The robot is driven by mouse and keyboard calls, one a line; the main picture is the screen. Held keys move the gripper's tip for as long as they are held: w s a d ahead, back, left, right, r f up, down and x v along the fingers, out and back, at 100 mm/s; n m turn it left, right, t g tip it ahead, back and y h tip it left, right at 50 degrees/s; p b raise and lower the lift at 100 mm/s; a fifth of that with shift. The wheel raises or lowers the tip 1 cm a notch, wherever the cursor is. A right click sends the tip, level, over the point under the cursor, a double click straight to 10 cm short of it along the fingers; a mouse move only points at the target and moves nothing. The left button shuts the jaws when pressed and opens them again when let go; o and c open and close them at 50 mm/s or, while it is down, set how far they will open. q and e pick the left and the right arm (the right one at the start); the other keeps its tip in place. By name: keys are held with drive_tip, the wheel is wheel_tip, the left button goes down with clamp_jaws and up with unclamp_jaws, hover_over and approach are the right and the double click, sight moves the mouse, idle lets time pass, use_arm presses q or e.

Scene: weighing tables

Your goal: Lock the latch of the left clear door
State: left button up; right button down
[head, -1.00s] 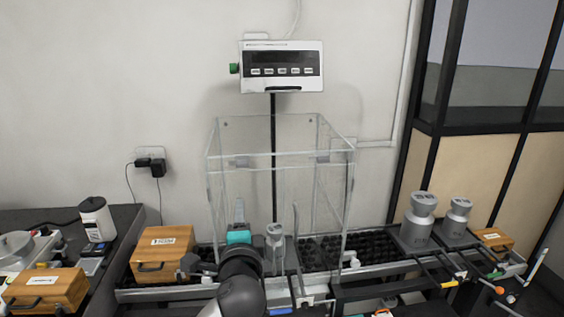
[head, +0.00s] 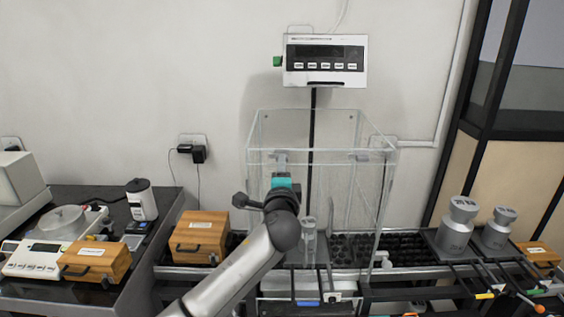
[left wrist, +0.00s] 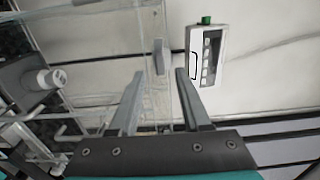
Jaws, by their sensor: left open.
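The clear box (head: 262,208) stands on the middle table, with clear doors on its front. The left door's latch (left wrist: 159,57) is a small grey plate in the left wrist view, near the door's upper edge. My left gripper (left wrist: 160,76) is open, and the latch appears just beyond the gap between its two grey fingertips. It is not touching the latch as far as I can see. In the head view the left gripper (head: 281,168) points up in front of the left door, and it partly covers the latch area. My right gripper is not in view.
A white display (head: 325,62) hangs on a post behind the box. A wooden case (head: 201,238) stands left of the box. Grey weights (head: 458,222) stand to the right. Inside the box is a grey weight (left wrist: 50,79).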

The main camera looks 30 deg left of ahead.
use_arm(q)
drive_tip(key=shift+x, duration=2.1)
clamp_jaws()
